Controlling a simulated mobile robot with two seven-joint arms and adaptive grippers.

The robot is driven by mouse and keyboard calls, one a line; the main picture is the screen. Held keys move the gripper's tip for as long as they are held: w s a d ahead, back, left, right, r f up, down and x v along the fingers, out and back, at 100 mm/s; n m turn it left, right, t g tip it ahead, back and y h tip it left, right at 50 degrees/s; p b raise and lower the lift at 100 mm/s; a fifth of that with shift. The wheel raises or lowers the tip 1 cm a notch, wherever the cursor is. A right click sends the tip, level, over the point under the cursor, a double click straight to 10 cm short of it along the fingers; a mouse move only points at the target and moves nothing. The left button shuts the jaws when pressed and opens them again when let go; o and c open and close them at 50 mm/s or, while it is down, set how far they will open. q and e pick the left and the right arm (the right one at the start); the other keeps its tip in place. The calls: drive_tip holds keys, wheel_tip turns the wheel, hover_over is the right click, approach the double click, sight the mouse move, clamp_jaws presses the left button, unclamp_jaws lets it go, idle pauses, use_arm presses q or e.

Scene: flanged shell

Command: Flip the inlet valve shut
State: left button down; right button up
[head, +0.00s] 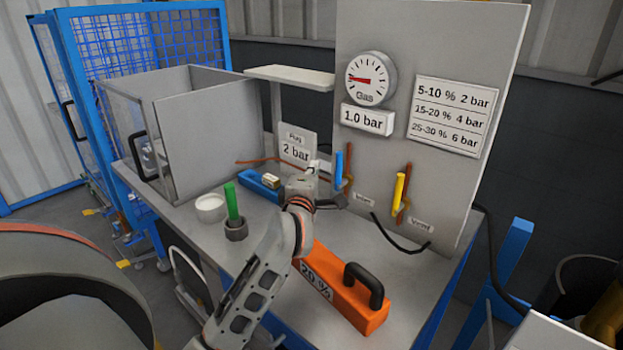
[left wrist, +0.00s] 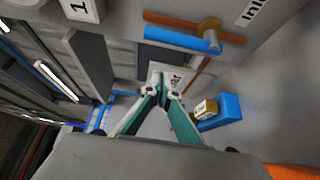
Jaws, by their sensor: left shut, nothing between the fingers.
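The inlet valve's blue handle (head: 339,168) stands upright on the grey panel, in line with its brown pipe (head: 348,163). The left wrist view also shows the blue handle (left wrist: 180,39), lying along the pipe, with part of the inlet label (left wrist: 254,11) beside it. My left gripper (head: 335,200) is in front of the panel, just below the handle. Its fingertips (left wrist: 162,88) are shut together, empty and apart from the handle. My right gripper is not in view.
A yellow valve handle (head: 399,192) is to the right on the panel (head: 450,55). A gas gauge (head: 370,78) is above. An orange block (head: 345,298), a green-handled tool (head: 233,204) and a blue block (head: 258,185) stand on the table.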

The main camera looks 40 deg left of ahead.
sight(341, 170)
use_arm(q)
drive_tip(key=shift+w+d, duration=1.35)
drive_tip(key=shift+w, duration=0.15)
